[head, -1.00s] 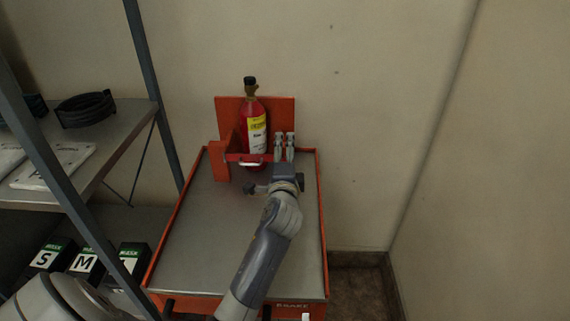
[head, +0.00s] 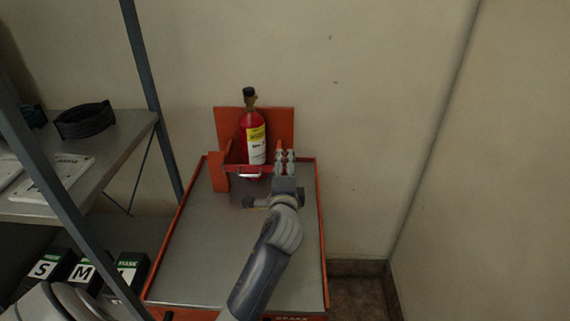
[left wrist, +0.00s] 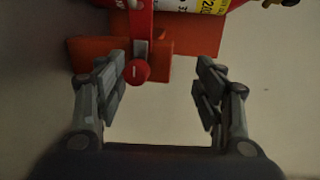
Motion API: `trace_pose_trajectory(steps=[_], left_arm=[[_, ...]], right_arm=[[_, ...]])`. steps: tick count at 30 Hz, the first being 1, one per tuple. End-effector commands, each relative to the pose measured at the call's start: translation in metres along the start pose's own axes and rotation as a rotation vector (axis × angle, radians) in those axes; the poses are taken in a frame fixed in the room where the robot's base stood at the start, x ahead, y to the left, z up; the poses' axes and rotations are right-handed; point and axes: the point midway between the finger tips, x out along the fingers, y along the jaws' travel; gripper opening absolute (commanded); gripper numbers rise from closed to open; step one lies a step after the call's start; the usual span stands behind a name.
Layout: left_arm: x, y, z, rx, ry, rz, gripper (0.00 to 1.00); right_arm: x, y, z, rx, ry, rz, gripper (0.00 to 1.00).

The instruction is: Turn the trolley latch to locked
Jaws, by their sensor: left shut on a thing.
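The trolley (head: 200,255) has a grey metal top with an orange rim. A red cylinder (head: 252,125) with a yellow and white label stands upright in the orange holder (head: 219,170) at its far end. A red bar with a pale handle (head: 250,175) crosses low in front of it. In the left wrist view a red knob (left wrist: 137,72) on a red strip lies beside the left finger. The exact contact is dark and unclear. My right gripper is not in view.
A wall is behind the trolley.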

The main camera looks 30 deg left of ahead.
Motion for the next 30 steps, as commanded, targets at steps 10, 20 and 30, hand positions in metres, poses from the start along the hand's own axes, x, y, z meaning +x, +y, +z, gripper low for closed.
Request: trace_pose_trajectory(steps=[10, 20, 30], left_arm=[[-0.029, -0.019, -0.001, -0.011, 0.007, -0.044, 0.42], [-0.051, -0.012, 0.0, -0.01, 0.006, -0.038, 0.42], [-0.075, -0.008, 0.0, -0.011, 0.006, -0.036, 0.42]], right_arm=[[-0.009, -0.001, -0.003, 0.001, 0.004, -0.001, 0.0], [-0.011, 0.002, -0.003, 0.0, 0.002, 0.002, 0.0], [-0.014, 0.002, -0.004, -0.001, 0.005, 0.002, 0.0]])
